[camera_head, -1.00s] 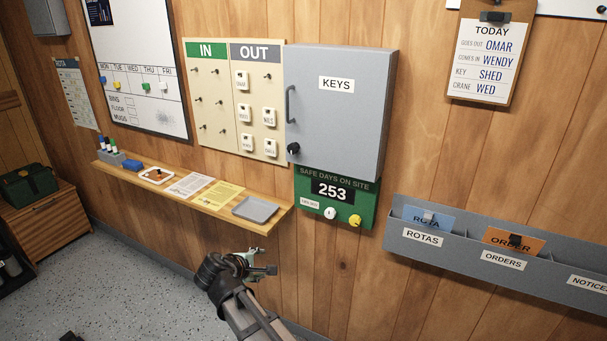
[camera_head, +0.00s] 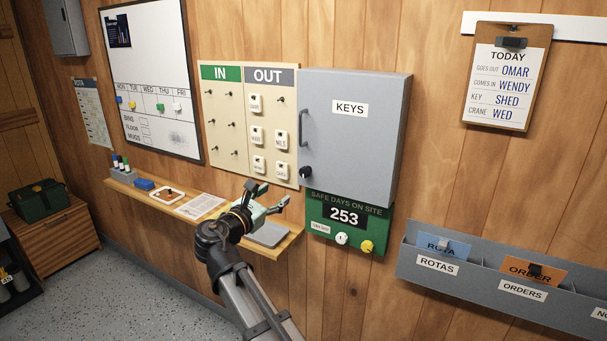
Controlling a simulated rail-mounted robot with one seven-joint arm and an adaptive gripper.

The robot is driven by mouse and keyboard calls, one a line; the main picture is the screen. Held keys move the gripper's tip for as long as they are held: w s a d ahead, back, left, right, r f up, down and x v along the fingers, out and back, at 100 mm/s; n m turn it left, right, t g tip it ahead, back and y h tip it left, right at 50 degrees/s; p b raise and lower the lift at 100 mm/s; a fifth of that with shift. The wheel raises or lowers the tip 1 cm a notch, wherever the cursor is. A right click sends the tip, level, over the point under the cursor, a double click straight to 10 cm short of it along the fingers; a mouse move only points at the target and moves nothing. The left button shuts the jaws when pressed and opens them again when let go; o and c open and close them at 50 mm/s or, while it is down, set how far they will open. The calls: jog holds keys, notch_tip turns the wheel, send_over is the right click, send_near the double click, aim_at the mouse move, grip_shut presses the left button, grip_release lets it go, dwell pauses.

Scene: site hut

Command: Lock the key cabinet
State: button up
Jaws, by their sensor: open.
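The grey key cabinet (camera_head: 352,140) hangs on the wood wall, labelled KEYS. Its door looks closed. A bar handle (camera_head: 302,128) is at the door's left edge. A round black lock knob (camera_head: 306,172) sits at the lower left of the door; I cannot tell which way it is turned. My gripper (camera_head: 270,197) is open and empty, below and left of the knob, apart from the cabinet. It is in front of the shelf and hides part of it.
The IN/OUT board (camera_head: 250,125) hangs just left of the cabinet. The green safe-days sign (camera_head: 345,222) is right below it, with a white and a yellow button. The wooden shelf (camera_head: 130,188) holds papers and a grey tray (camera_head: 268,235). A file rack (camera_head: 480,285) is at right.

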aim_at(303, 174)
jog(key=p+x, duration=0.3)
jog(key=x, duration=1.2)
jog(key=shift+w+d, duration=0.2)
jog(key=shift+w, duration=0.15)
grip_shut()
